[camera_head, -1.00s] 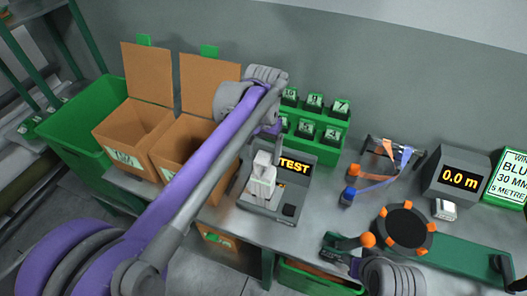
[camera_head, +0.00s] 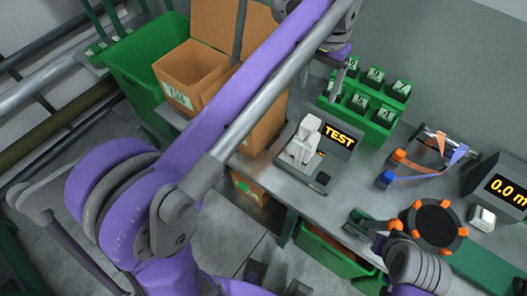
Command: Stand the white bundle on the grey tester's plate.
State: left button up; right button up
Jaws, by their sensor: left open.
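The white bundle (camera_head: 303,146) is on the grey tester (camera_head: 332,165), on the left part of its top, beside the lit TEST display (camera_head: 339,135). It looks upright with a slight tilt; its contact with the plate is too small to make out. My left gripper (camera_head: 340,78) is open and empty, above and behind the tester near the green rack, apart from the bundle. My right wrist shows at the lower right, by the orange-knobbed round device (camera_head: 435,221); its fingers are not clear.
A green rack (camera_head: 365,118) with numbered blocks stands behind the tester. Brown boxes (camera_head: 190,75) and a green bin (camera_head: 140,62) are at the left. Orange and blue straps (camera_head: 430,169) on a stand lie right of the tester, with bare bench (camera_head: 365,190) between.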

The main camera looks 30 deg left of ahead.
pick_arm(q)
jog(key=s+a+f+n+t, duration=0.1)
jog(key=s+a+f, duration=0.3)
jog(key=s+f, duration=0.6)
jog(key=s+a+f+n+t, duration=0.1)
jog(key=s+a+f+t, duration=0.3)
jog(key=s+f, duration=0.5)
jog(key=shift+s+f, duration=0.4)
jog(key=shift+s, duration=0.3)
jog(key=shift+a, duration=0.1)
dwell(0.5)
